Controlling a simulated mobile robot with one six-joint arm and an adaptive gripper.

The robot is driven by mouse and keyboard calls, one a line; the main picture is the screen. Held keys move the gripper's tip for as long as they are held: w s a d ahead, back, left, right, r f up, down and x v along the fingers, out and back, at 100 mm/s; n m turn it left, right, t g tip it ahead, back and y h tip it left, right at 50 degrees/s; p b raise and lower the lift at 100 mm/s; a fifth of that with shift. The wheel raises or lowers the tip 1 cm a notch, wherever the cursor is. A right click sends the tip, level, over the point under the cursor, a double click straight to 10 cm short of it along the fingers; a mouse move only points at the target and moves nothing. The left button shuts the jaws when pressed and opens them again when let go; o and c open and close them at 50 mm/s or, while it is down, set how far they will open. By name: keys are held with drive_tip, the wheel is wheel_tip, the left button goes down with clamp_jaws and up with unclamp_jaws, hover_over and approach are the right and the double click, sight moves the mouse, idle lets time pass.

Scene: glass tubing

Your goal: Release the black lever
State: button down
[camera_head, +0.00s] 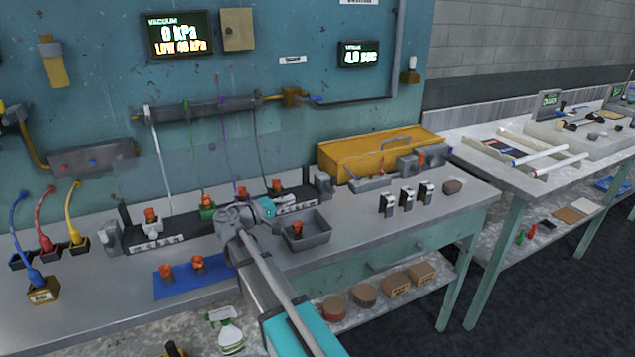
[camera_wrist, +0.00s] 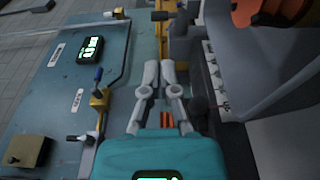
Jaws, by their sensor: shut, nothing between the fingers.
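A short dark lever (camera_wrist: 77,138), which I take to be the black lever, sticks out near the brass fitting at the lower left of the wrist view. In the head view a small dark lever (camera_head: 257,96) stands on the wall pipe, with a thin dark line hanging below it. My gripper (camera_head: 276,209) is over the bench at the front of the black rack, below the wall pipe and apart from the lever. In the wrist view my gripper (camera_wrist: 159,68) has its fingers together and empty. My arm hides part of the rack.
A brass valve with a blue lever (camera_head: 316,99) sits right of the pipe. A grey tray (camera_head: 322,237) is close below my gripper. A blue mat (camera_head: 180,288) with orange-topped pieces is front left. A yellow toolbox (camera_head: 365,157) stands at the back right.

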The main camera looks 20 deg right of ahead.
sight(331, 182)
drive_tip(key=shift+w+d, duration=0.15)
drive_tip(key=shift+w, duration=0.3)
idle(0.3)
drive_tip(key=x, duration=1.3)
drive_tip(key=shift+w+d, duration=0.1)
drive_tip(key=shift+d, duration=0.3)
